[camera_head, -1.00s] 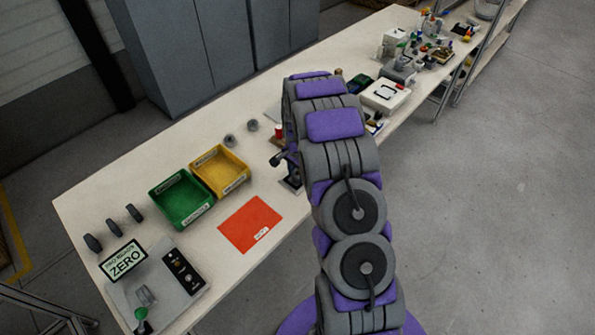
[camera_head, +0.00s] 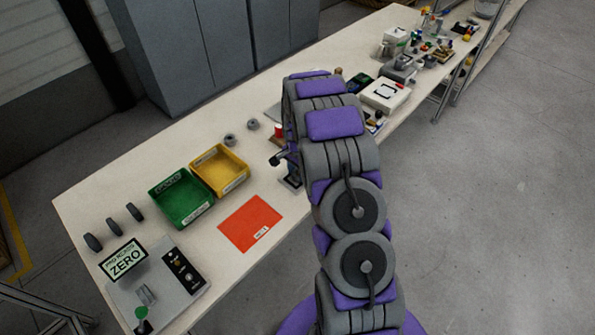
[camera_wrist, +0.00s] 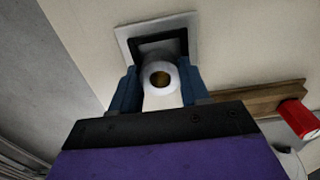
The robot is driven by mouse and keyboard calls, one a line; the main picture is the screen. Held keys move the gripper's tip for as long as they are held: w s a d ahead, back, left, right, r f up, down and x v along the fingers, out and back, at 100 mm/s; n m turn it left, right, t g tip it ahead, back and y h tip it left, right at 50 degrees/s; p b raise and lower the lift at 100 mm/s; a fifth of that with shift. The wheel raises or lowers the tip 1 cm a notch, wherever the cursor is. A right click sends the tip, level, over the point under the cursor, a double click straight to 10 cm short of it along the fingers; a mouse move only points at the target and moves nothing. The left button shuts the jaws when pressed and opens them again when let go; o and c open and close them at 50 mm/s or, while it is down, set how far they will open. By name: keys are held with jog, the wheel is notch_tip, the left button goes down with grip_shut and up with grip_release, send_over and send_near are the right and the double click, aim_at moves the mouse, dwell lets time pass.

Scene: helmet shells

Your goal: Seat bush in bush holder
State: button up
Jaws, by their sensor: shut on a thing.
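Just beyond the bush is a square with a light grey rim (camera_wrist: 124,35) and a black inner part, seemingly the bush holder. The bush overlaps its near side in the picture; I cannot tell whether they touch.
In the head view, a yellow bin (camera_head: 234,184), a green bin (camera_head: 196,212) and an orange mat (camera_head: 240,236) are left of my arm.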

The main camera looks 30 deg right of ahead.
jog(key=shift+a+r+p, duration=0.25)
jog(key=shift+a+p, duration=0.1)
jog(key=shift+p, duration=0.1)
dwell(1.1)
jog(key=shift+f, duration=0.45)
dwell(1.0)
dwell(0.4)
jog(key=o, duration=0.9)
jog(key=shift+o, duration=0.2)
jog(key=shift+r, duration=0.1)
notch_tip(320, 180, up, 17)
jog(key=p, duration=0.3)
